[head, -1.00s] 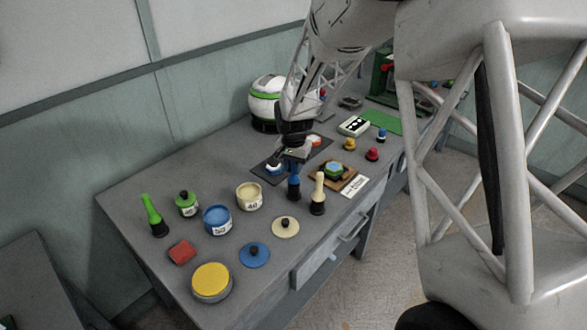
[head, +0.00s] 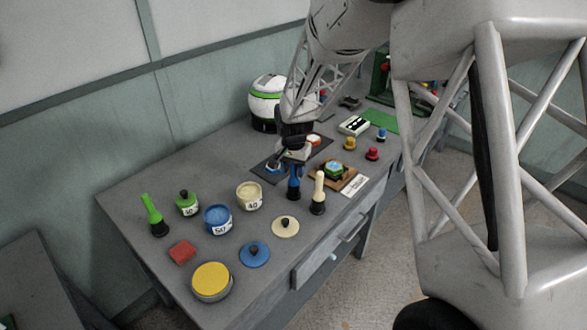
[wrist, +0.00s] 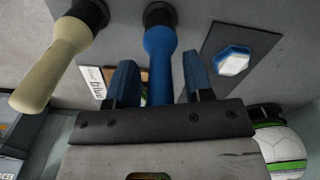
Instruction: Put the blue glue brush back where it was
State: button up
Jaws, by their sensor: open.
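The blue glue brush (head: 294,186) stands upright on its black end on the grey table, just left of the cream glue brush (head: 318,191). My gripper (head: 294,164) is directly above and around its handle top, pointing down. In the wrist view the blue brush (wrist: 160,62) lies between the two blue-tipped fingers of my gripper (wrist: 159,82), with a gap on each side. The fingers are open. The cream brush (wrist: 62,62) shows at the left there, outside the fingers.
A green brush (head: 152,214), a green pot (head: 187,203), a blue pot (head: 218,219) and a cream pot (head: 249,196) stand left. A blue lid (head: 254,254) and cream lid (head: 286,226) lie in front. A brown board (head: 348,182) is right; a dark mat (head: 265,172) lies behind.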

jog(key=shift+r, duration=0.1)
jog(key=shift+r, duration=6)
jog(key=shift+s, duration=0.1)
jog(key=shift+s+d+r, duration=0.1)
jog(key=shift+s+r, duration=0.05)
jog(key=shift+r, duration=0.05)
jog(key=s+d+r+n, duration=0.1)
jog(key=s+d+r, duration=0.2)
jog(key=s, duration=0.4)
jog(key=s+d+r+n+t, duration=0.1)
jog(key=s+d+r, duration=0.1)
jog(key=s+r, duration=0.35)
jog(key=s+d+r+n, duration=0.1)
jog(key=s+d, duration=0.2)
jog(key=s, duration=0.5)
jog(key=s+d+n, duration=0.1)
jog(key=s+d, duration=0.1)
jog(key=s, duration=0.7)
jog(key=s+d+n+t, duration=0.1)
jog(key=s+d, duration=0.1)
jog(key=s, duration=0.8)
jog(key=shift+s+d+f+t, duration=0.15)
jog(key=shift+s+f+t, duration=0.05)
jog(key=shift+s+t, duration=0.1)
